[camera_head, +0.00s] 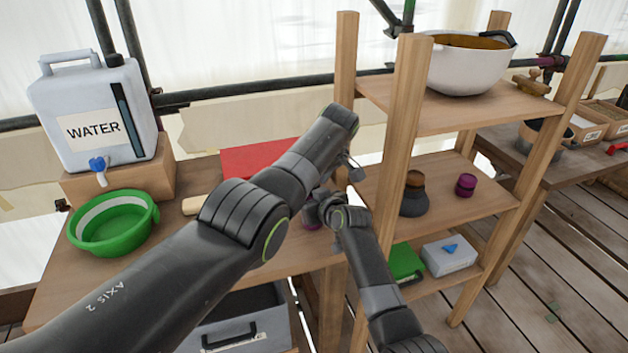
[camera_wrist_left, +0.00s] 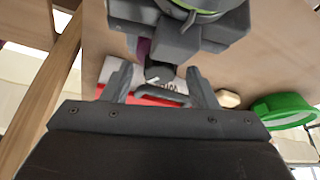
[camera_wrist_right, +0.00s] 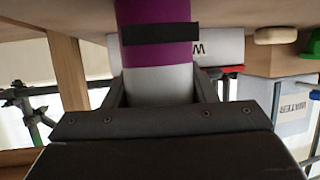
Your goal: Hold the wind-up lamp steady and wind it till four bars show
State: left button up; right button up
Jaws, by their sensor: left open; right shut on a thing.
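The lamp is a purple and pale grey cylinder (camera_wrist_right: 158,75) with a black band, seen close in the right wrist view. My right gripper (camera_wrist_right: 158,88) is shut on its pale part. A bit of its purple shows in the head view (camera_head: 312,224), mostly hidden by my arms, and in the left wrist view (camera_wrist_left: 143,48). My left gripper (camera_wrist_left: 160,88) is open, its fingers either side of a dark grey piece (camera_wrist_left: 160,73) near the lamp; I cannot tell whether this is the crank or whether they touch it. No bars are visible.
A red item (camera_head: 258,158) lies behind the arms. A green basin (camera_head: 112,222) and water container (camera_head: 92,118) are at left. A wooden shelf unit (camera_head: 410,130) stands close right, holding a white pot (camera_head: 470,70), a dark bottle (camera_head: 414,204) and a purple jar (camera_head: 466,185).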

pick_arm(q)
jog(key=c, duration=1)
jog(key=shift+m, duration=0.4)
jog(key=shift+a+m+t+h, duration=0.15)
jog(key=shift+m+h, duration=0.3)
jog(key=shift+m, duration=0.55)
jog(key=shift+d+m+t+h, duration=0.1)
jog(key=shift+m+t+h, duration=0.25)
jog(key=shift+m, duration=0.65)
jog(key=o, duration=1)
jog(key=shift+r, duration=0.1)
jog(key=v, duration=1.2)
